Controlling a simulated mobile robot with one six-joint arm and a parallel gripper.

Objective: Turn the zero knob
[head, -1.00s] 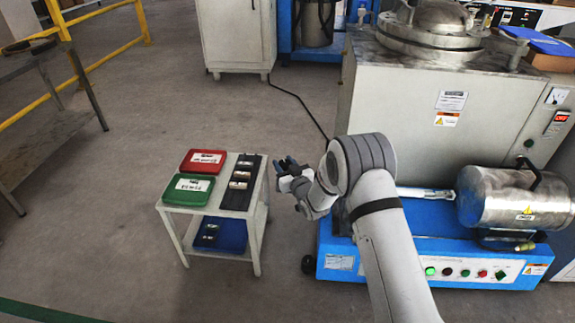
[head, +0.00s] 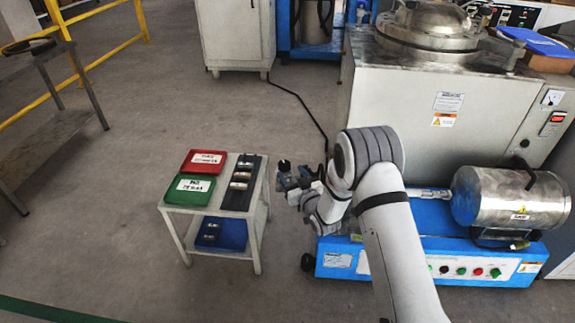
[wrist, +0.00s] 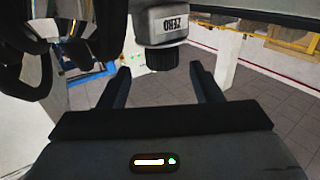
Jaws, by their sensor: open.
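A dark, ribbed round knob (wrist: 162,59) shows at the upper middle of the wrist view. It sits under a grey housing (wrist: 160,22) whose ZERO label reads upside down. My gripper (wrist: 160,68) is open and empty, with a dark finger on each side of the knob's lower end. Gaps show between the knob and both fingers; the depth between them is hard to judge. In the head view my gripper (head: 294,174) is beside the right edge of the small white table. I cannot make out the knob in the head view.
The small white table (head: 228,224) carries a red tray (head: 203,160), a green tray (head: 190,188) and a dark rack (head: 238,196). A blue machine (head: 400,262) with a steel cylinder (head: 512,198) stands to the right. Open floor lies left of the table.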

